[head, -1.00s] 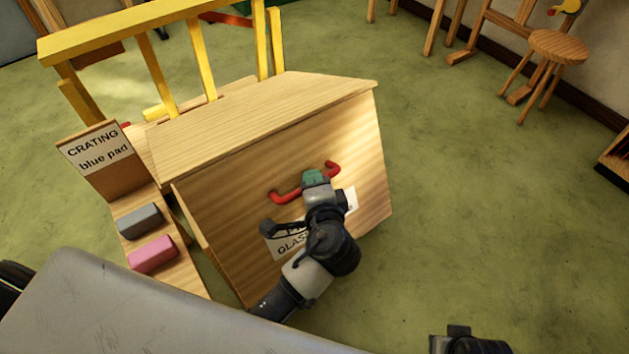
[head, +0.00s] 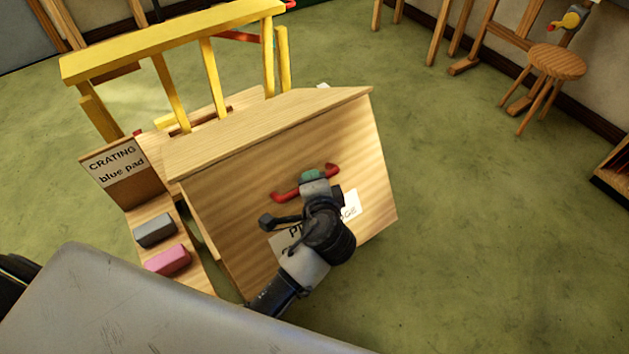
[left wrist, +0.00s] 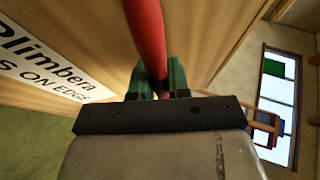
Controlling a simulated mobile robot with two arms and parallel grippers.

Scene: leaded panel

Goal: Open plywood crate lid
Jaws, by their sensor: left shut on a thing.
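The plywood crate has a pale wooden top (head: 270,125) and a front panel (head: 365,160) with a label (head: 350,207). A red handle (head: 283,196) is fixed to the panel; it also shows in the left wrist view (left wrist: 146,30). My left gripper (head: 313,177) is shut on the middle of this handle, with its green fingers on either side of the bar in the left wrist view (left wrist: 160,78). My left arm hides part of the label and panel. My right gripper is not in view.
A yellow frame (head: 185,41) stands behind the crate. A wooden stand to the left carries a sign (head: 117,162), a grey block (head: 155,230) and a pink block (head: 168,261). A stool (head: 557,62) stands far right.

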